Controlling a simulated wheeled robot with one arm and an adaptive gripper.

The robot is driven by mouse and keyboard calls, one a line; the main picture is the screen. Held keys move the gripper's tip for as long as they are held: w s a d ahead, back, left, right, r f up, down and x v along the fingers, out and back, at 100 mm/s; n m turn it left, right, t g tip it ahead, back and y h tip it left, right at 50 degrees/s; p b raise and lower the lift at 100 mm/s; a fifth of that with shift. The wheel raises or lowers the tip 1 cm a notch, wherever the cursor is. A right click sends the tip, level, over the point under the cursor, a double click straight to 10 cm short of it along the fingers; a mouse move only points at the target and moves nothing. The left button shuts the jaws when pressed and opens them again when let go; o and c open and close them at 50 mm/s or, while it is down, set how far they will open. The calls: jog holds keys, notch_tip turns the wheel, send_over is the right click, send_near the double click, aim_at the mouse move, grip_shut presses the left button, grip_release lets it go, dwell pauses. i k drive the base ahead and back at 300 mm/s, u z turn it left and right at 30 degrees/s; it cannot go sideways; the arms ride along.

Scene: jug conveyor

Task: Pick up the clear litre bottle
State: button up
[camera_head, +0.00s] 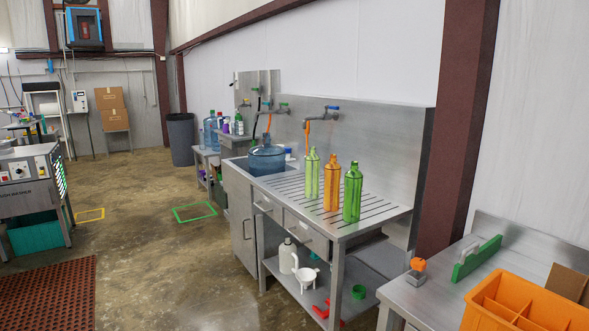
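Three bottles stand upright in a row on the slatted drainboard (285,185) of the steel sink bench. The left one is a pale yellow-green bottle (312,176), the middle one is an orange bottle (331,186), and the right one is a darker green bottle (352,192). All three look see-through and tinted. I cannot pick out a colourless litre bottle among them. My gripper is not in view.
A big blue jug (267,160) sits in the sink left of the bottles, under the taps. A lower shelf (350,285) holds a white jug and funnel. At right, a bench carries an orange crate (530,308). Open concrete floor (170,255) lies left of the sink bench.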

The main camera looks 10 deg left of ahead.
aim_at(312, 161)
jog(key=u, duration=0.55)
jog(key=i, duration=1.9)
jog(key=u, duration=0.8)
jog(key=i, duration=0.45)
jog(key=u, duration=0.1)
